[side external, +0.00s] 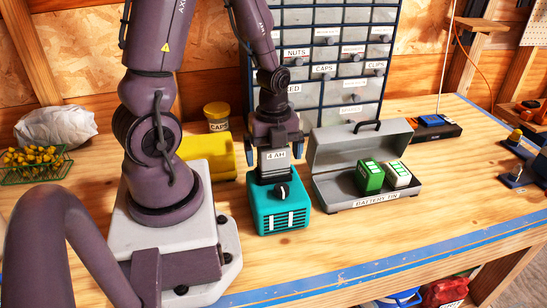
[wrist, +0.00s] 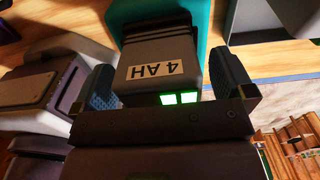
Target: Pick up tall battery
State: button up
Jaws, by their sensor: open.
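A tall grey battery with a "4 AH" label (side external: 274,160) stands upright on a teal device with a knob and vents (side external: 280,212). In the wrist view the battery (wrist: 160,50) lies between my fingers, with two green lights lit on it. My gripper (side external: 275,150) is open over the battery, one finger on each side. The grey battery tin (side external: 345,203) stands open to the right, holding a green battery (side external: 369,178) and a white battery (side external: 398,175).
A yellow container (side external: 205,152) and a yellow caps jar (side external: 217,115) stand behind left. A parts cabinet (side external: 340,55) rises behind. A black and blue tray (side external: 436,128) lies right. The bench (side external: 440,200) is clear at front right.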

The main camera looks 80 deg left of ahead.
jog(key=c, duration=1.2)
notch_tip(320, 180, up, 10)
jog(key=shift+r, duration=0.1)
